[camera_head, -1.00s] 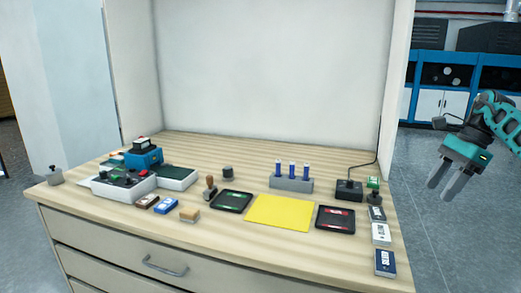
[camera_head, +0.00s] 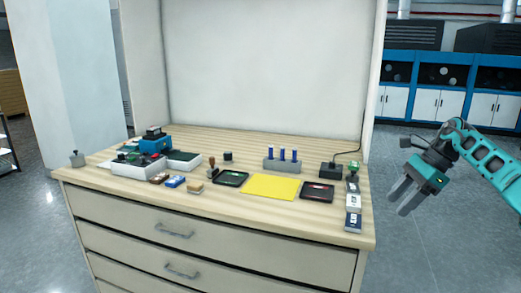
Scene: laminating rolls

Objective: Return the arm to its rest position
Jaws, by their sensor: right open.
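My right gripper (camera_head: 403,196) hangs in the air at the right, beyond the right edge of the wooden worktop (camera_head: 260,220). Its two grey fingers point down and to the left, apart, with nothing between them. The teal right arm (camera_head: 490,160) comes in from the right edge and bends down at the wrist. My left gripper is out of view.
The worktop carries a yellow sheet (camera_head: 271,187), two dark pads (camera_head: 231,178) (camera_head: 317,191), a grey holder with blue sticks (camera_head: 282,164), a black box (camera_head: 331,170), and small boxes (camera_head: 353,220) along its right edge. Open floor (camera_head: 440,250) lies right of the cabinet.

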